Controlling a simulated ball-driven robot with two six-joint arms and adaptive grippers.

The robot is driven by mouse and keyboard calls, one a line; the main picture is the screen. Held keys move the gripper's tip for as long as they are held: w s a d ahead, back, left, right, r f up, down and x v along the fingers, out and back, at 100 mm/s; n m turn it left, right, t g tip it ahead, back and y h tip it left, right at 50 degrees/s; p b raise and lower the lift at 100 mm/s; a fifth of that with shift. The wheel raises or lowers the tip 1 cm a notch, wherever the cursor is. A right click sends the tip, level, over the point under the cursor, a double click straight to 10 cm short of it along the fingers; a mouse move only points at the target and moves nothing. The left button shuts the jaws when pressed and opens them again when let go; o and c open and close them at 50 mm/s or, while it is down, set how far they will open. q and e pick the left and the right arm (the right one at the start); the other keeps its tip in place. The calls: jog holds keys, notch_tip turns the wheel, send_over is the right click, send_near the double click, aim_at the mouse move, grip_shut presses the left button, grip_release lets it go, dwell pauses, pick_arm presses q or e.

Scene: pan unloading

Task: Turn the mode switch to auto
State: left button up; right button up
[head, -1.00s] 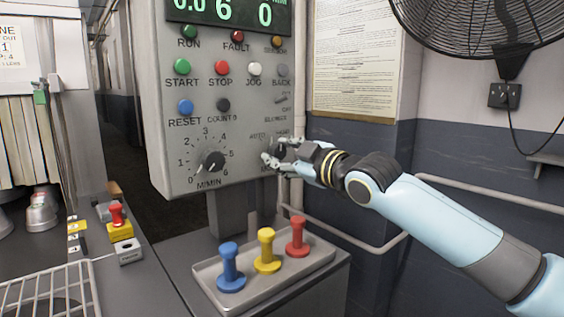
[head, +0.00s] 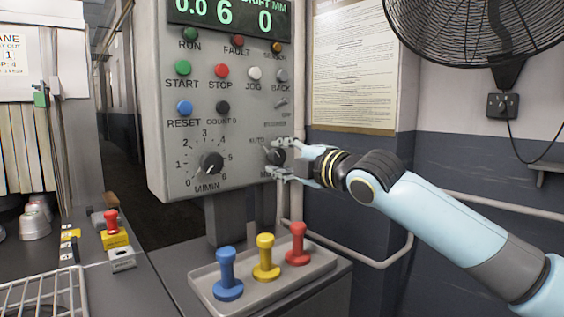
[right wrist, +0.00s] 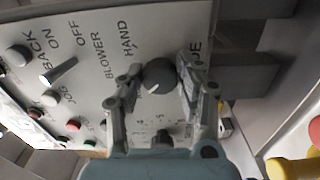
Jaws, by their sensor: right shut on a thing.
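The mode switch (head: 273,156) is a dark round knob at the lower right of the grey control panel (head: 240,180). AUTO is printed to its upper left. My right gripper (head: 277,157) reaches in from the right and is shut on the knob, one finger above it and one below. The right wrist view shows the knob (right wrist: 158,75) between the two fingers, its pale mark slanting down-left, away from the printed HAND. AUTO is hidden there, apparently behind a finger. My left gripper is not in view.
The speed dial (head: 207,163) sits left of the switch, and the blower switch (head: 281,104) above it. Coloured buttons fill the panel. A tray (head: 205,283) with blue, yellow and red handled pieces stands below. A black fan (head: 480,35) hangs at upper right.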

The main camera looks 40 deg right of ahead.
jog(key=shift+f, duration=0.1)
dwell(0.3)
jog(key=o, duration=1.1)
jog(key=shift+o, duration=0.2)
jog(key=s, duration=0.7)
jog(key=shift+s+d, duration=0.25)
jog(key=shift+d, duration=0.05)
